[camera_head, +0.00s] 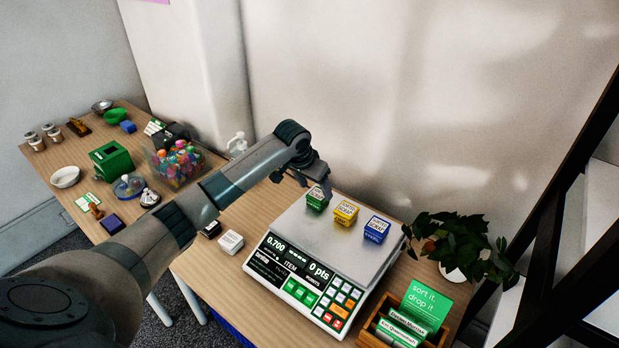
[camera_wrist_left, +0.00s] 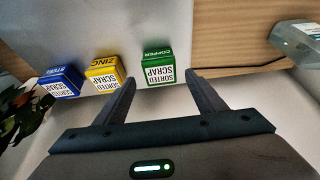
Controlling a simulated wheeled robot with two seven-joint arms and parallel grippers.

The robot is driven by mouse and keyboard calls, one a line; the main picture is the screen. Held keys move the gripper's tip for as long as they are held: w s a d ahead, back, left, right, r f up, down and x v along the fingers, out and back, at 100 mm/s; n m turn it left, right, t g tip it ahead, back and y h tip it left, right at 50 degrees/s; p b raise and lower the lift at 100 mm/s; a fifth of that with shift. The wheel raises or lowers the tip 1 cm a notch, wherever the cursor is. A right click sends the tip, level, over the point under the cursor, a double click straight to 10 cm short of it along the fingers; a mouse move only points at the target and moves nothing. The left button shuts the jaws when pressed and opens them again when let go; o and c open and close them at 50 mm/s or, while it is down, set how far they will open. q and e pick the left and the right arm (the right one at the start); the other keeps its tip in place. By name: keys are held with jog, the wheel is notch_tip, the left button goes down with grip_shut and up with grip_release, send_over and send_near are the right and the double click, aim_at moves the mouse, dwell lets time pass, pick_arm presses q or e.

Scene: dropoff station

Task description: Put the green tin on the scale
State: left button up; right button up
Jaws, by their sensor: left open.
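The green tin (camera_head: 317,199) is a small cube labelled as sorted scrap, copper. It stands upright on the metal plate of the scale (camera_head: 295,222), at the left of a row with a yellow tin (camera_head: 345,213) and a blue tin (camera_head: 376,230). The scale's display reads 0.700 and 0 pts. My left gripper (camera_head: 305,183) is open and empty beside the green tin, just above the plate. In the left wrist view the green tin (camera_wrist_left: 159,68) shows in line with the gap between the spread fingers, apart from them. My right gripper is not in view.
A potted plant (camera_head: 459,241) and a wooden card box (camera_head: 375,338) stand right of the scale. Two small boxes (camera_head: 230,242) lie left of it. A clear bin of colourful items (camera_head: 177,165) and a green box (camera_head: 111,160) stand on the far left table.

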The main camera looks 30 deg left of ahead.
pick_arm(q)
jog(key=b+v, duration=0.1)
jog(key=v, duration=0.5)
jog(key=shift+r, duration=0.3)
